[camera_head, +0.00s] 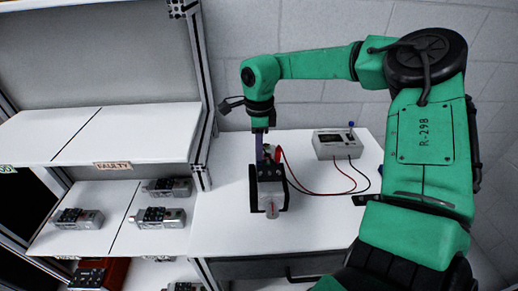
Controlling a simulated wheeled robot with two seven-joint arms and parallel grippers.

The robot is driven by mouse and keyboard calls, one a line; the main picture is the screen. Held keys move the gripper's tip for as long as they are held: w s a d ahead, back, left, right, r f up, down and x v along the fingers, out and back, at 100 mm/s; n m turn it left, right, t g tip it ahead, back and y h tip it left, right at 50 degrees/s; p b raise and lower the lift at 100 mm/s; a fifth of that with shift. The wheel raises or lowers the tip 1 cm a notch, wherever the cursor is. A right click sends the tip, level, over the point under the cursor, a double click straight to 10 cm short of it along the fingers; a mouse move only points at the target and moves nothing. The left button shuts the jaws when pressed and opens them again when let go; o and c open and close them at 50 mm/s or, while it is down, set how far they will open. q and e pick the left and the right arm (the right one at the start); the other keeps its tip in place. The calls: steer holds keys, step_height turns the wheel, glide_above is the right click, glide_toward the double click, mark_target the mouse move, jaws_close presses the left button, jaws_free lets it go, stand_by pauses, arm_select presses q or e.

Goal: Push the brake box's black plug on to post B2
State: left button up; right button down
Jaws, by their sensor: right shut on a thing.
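My right gripper (264,150) points down over the top end of a grey motor (270,191) in a black cradle on the white bench. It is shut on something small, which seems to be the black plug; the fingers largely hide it. A red plug (278,154) shows at the motor's top end, just right of the fingers. The brake box (336,144), pale with a dark panel, stands at the back right of the bench. A red lead and a black lead (371,188) run from it to the motor's top end. Post B2 cannot be made out. My left gripper is not in view.
A shelf unit (130,130) with a sign reading FAULTY stands at the left. Several grey motors lie on its lower shelves, such as one (160,218) near the bench. The white bench top (225,225) is clear left of and in front of the cradle.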

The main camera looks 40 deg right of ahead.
steer(key=shift+f, duration=0.1)
stand_by(0.3)
steer(key=shift+f+b, duration=0.1)
steer(key=shift+b, duration=0.3)
steer(key=c, duration=0.8)
jaws_free()
steer(key=shift+o, duration=0.2)
steer(key=shift+r+p, duration=2.25)
steer(key=shift+r, duration=1.35)
